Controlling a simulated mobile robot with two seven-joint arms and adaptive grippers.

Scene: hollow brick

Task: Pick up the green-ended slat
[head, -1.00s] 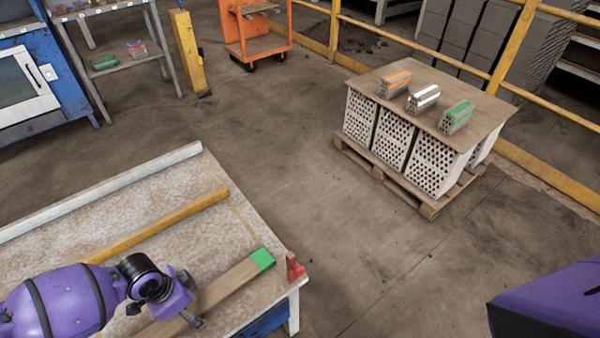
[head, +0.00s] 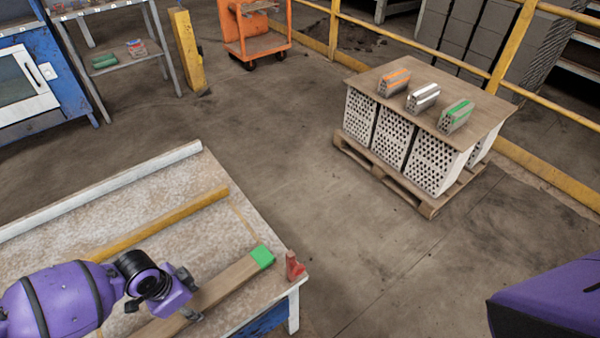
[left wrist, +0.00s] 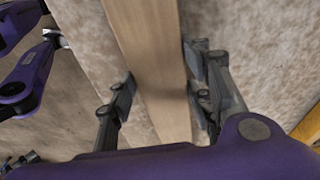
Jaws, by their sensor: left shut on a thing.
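The green-ended slat (head: 226,283) is a long wooden board with a bright green end. It lies along the worktable (head: 180,178) at the lower left of the head view, its green end near the table's right corner. My left gripper (head: 188,300) is at the slat, some way back from the green end. In the left wrist view the slat (left wrist: 152,60) runs between the fingers of my left gripper (left wrist: 160,95), which are shut on its sides. The slat appears to be at table level; I cannot tell if it is clear of the surface.
A yellow bar (head: 165,222) and a white rail (head: 105,190) lie on the table beyond the slat. A red clamp-like object (head: 294,267) sits at the table corner. A pallet of hollow bricks (head: 398,150) carries a board with three colour-marked bricks. The floor between is clear.

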